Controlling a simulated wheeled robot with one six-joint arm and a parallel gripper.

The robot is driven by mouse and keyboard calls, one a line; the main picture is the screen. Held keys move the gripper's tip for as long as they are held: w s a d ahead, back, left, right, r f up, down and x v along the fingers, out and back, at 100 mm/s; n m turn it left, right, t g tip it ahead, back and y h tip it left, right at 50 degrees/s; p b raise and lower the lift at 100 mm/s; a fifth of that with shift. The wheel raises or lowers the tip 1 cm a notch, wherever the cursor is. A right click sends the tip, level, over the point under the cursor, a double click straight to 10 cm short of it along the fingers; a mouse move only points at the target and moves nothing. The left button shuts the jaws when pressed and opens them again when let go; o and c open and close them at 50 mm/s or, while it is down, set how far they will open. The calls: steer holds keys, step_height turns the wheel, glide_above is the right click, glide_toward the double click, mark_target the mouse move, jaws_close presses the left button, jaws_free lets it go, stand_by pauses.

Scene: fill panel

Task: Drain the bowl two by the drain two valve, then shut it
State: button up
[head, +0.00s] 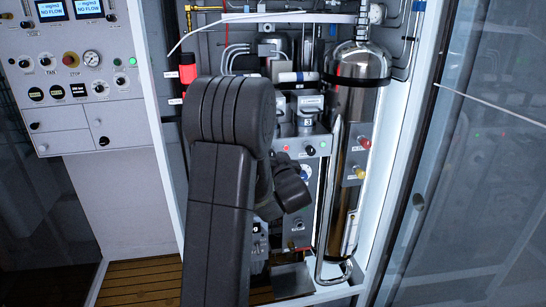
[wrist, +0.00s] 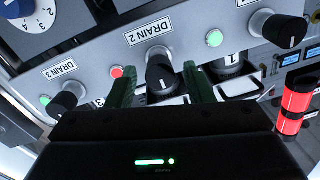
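The drain two knob (wrist: 160,72) is black with a white mark, under the "DRAIN 2" label on a grey panel in the wrist view. My gripper (wrist: 158,80) has its two green fingers apart, one on each side of this knob. A gap shows between the left finger and the knob; the right finger is closer, and I cannot tell if it touches. A dark cylinder marked "1" (wrist: 230,68) is partly hidden behind the right finger. I cannot make out bowl two. In the head view my arm hides the gripper and the knob.
The drain three knob (wrist: 68,98) is on the left, with a red light (wrist: 116,72) beside drain two and a green light (wrist: 214,38) to the right. Another black knob (wrist: 285,30) and red cylinders (wrist: 294,100) are at right. A tall steel cylinder (head: 352,110) stands right of my arm.

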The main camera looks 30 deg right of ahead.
steer(key=c, duration=0.9)
steer(key=shift+c, duration=0.2)
